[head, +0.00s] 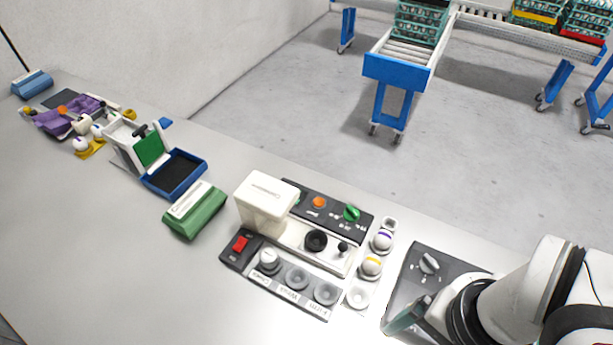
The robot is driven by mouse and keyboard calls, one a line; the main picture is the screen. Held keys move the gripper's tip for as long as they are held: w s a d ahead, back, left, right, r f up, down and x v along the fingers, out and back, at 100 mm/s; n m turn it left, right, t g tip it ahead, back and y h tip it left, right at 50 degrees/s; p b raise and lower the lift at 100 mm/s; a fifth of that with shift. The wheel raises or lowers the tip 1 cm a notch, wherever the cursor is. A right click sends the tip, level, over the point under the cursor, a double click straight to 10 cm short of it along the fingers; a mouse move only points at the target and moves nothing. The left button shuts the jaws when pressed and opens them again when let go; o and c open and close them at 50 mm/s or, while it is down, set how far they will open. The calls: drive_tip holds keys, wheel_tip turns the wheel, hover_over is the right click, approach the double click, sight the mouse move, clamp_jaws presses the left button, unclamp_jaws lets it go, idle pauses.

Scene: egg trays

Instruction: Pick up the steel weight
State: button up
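A small pale grey, knob-like piece (269,257), which looks like the steel weight, stands in the left recess of a labelled grey holder (312,305). Two more recesses beside it look empty. The holder is in front of a white device (266,203) on the grey table. My gripper (397,322) is at the bottom right of the head view, to the right of the holder and apart from the weight. Its fingers are seen edge-on and partly cut off by the frame, so their opening does not show.
White eggs with purple (382,239) and yellow (371,265) bands stand in cups between the device and my arm. A dark dial box (432,262) is close behind my gripper. A green box (195,212) and a blue tray (160,187) lie left. The front-left table is clear.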

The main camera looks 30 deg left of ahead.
drive_tip(key=w+a+r+n, duration=0.1)
drive_tip(key=w+a+n, duration=0.4)
drive_tip(key=w+n, duration=0.1)
drive_tip(key=n+h, duration=0.2)
drive_tip(key=n, duration=1.3)
hover_over(268, 254)
wheel_tip(268, 254, down, 6)
wheel_tip(268, 254, down, 15)
drive_tip(key=shift+f, duration=0.1)
clamp_jaws()
drive_tip(key=shift+r, duration=0.2)
